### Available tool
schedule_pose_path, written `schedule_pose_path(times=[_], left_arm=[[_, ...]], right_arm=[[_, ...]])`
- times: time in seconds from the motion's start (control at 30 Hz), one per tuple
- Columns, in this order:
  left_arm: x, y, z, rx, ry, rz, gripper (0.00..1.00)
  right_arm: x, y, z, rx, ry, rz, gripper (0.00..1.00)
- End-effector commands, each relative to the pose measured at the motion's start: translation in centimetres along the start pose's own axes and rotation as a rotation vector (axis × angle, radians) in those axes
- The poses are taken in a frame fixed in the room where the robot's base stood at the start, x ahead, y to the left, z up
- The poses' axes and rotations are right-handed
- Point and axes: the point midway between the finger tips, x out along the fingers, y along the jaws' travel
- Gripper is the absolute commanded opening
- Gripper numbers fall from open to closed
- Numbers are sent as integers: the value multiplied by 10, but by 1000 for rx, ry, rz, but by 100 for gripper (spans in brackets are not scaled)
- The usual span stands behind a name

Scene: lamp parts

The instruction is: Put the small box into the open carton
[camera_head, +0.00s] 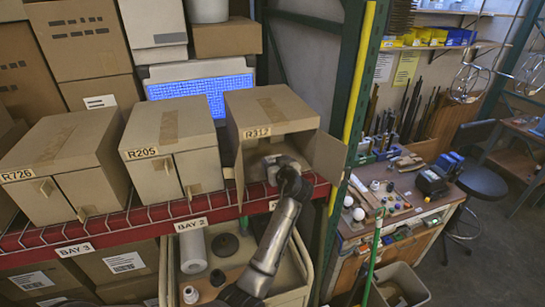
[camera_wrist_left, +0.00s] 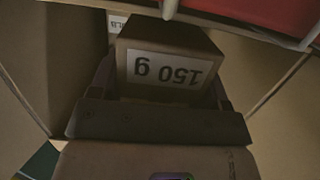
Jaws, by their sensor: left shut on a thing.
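The open carton (camera_head: 245,128), labelled R312, stands on the shelf with its front flap swung out to the right. My left gripper (camera_head: 271,166) is at its opening. In the left wrist view, my left gripper (camera_wrist_left: 165,95) is shut on the small box (camera_wrist_left: 170,70). The box is brown, with a white label reading "150 g" upside down in the picture. The box is hard to make out in the head view. I cannot tell whether it touches the carton. My right gripper is not in view.
Closed cartons R205 (camera_head: 170,130) and R726 (camera_head: 62,150) stand to the left on the red shelf beam (camera_head: 120,233). A green upright with a yellow edge (camera_head: 352,100) is close on the right. A cart (camera_head: 205,245) with loose parts stands below.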

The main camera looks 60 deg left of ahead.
Motion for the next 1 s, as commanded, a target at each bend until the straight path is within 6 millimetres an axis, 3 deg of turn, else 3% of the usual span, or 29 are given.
schedule_pose_path(times=[0.33,0.5,0.93,0.97,1.0], left_arm=[[41,-1,-11,1,0,-3,39],[41,0,-4,1,-1,1,39],[42,0,2,0,0,1,39],[42,0,1,0,-1,0,72],[42,0,1,0,-1,0,76]], right_arm=[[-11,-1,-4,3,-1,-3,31],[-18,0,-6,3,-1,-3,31],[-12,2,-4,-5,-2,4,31],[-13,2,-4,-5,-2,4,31],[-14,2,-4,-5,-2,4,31]])
